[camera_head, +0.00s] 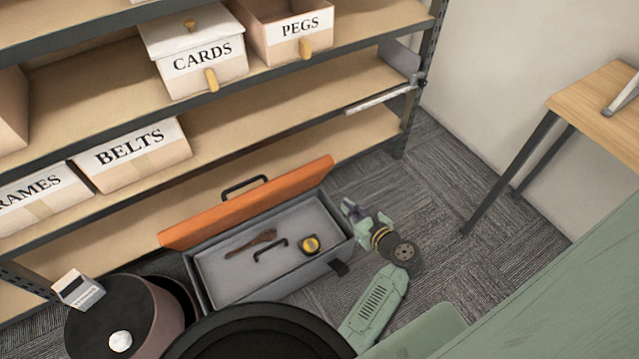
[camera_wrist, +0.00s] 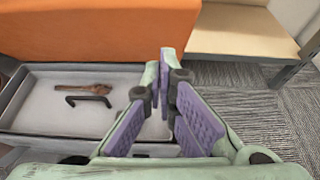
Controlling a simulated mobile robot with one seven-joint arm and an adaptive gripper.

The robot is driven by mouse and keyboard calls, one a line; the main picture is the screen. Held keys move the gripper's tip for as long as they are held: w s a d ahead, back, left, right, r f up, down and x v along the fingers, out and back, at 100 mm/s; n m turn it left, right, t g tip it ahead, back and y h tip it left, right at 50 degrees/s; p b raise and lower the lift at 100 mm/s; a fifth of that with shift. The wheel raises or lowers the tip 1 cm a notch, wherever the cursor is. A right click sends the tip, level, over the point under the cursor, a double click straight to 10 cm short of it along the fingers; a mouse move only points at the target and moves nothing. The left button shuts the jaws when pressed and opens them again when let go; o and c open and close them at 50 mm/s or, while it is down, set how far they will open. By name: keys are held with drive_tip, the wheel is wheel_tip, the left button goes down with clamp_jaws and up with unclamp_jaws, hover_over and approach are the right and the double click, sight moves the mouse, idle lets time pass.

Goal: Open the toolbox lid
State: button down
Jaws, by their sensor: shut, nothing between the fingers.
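The grey toolbox (camera_head: 258,298) stands on the carpet in front of the shelf; its tray also shows in the wrist view (camera_wrist: 50,117). Its orange lid (camera_head: 290,185) is swung up along the back edge, leaning toward the shelf, and fills the upper left of the wrist view (camera_wrist: 90,35). A black handle (camera_head: 245,186) sits on the lid. My gripper (camera_head: 350,208) is at the toolbox's right end, near the lid's right end. In the wrist view my gripper (camera_wrist: 172,75) has its purple-padded fingers shut and empty. I cannot tell whether it touches the lid.
The tray holds a brown tool (camera_head: 256,242), a black handle (camera_head: 270,250) and a yellow tape measure (camera_head: 310,244). A dark round bin (camera_head: 150,315) and a small box (camera_head: 78,289) crowd the left. Shelves (camera_head: 290,137) stand behind. Carpet is clear to the right, before a table (camera_head: 595,105).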

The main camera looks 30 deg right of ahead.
drive_tip(key=r+x, duration=0.1)
drive_tip(key=x, duration=0.7)
drive_tip(key=w+r+x, duration=0.1)
drive_tip(key=x, duration=0.3)
drive_tip(key=shift+w+r, duration=0.15)
drive_tip(key=shift+r, duration=0.1)
